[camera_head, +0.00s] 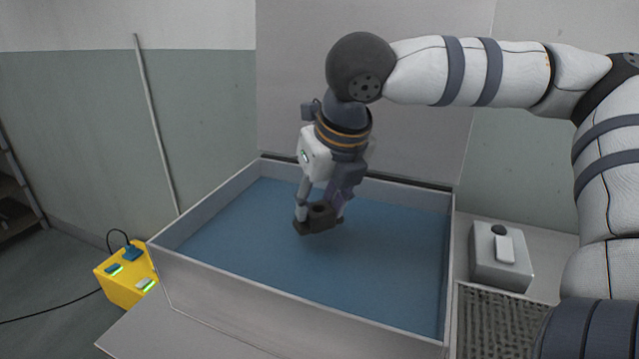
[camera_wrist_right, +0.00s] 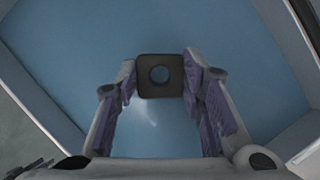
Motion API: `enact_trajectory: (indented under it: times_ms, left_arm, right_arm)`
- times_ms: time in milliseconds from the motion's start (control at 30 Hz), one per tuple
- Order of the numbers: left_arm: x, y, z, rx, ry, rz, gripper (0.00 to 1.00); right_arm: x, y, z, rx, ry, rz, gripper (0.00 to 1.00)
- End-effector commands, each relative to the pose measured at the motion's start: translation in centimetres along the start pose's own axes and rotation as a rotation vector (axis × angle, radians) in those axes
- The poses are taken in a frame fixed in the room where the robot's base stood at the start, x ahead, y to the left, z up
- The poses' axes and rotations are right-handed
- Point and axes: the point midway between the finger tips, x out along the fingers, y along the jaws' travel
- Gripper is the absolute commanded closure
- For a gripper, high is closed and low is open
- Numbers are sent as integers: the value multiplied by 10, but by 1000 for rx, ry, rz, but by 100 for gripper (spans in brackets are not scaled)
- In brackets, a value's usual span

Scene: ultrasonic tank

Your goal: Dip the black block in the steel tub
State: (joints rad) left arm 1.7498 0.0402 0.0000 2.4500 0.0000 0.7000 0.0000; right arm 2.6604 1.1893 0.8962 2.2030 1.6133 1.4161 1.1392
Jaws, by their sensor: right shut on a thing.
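The black block (camera_head: 316,219) is a small dark block with a round hole. My right gripper (camera_head: 322,212) is shut on it and holds it over the blue liquid inside the steel tub (camera_head: 215,279). In the right wrist view the block (camera_wrist_right: 160,76) sits between the two purple-lined fingers of my right gripper (camera_wrist_right: 160,80), its round hole facing the camera. I cannot tell whether the block's underside touches the liquid. The tub is wide and rectangular with low grey walls. My left gripper is not in view.
A yellow box (camera_head: 127,283) with a cable and green lights stands left of the tub. At the right are a grey box (camera_head: 500,255) with a knob and a perforated rack (camera_head: 497,325). A wall panel stands behind the tub.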

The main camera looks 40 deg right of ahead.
Motion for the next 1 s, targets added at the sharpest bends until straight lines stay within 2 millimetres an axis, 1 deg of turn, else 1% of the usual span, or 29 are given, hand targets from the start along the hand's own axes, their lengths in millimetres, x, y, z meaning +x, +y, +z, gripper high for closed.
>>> enact_trajectory:
  times_ms: [700, 833, 1000]
  left_arm:
    - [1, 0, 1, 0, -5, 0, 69]
    - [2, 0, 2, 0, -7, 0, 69]
    - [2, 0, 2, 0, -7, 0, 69]
  right_arm:
    - [66, 0, -27, -2, -1, -1, 97]
    - [73, 1, -30, -2, -2, 1, 97]
    - [77, 0, -32, -1, -2, 1, 97]
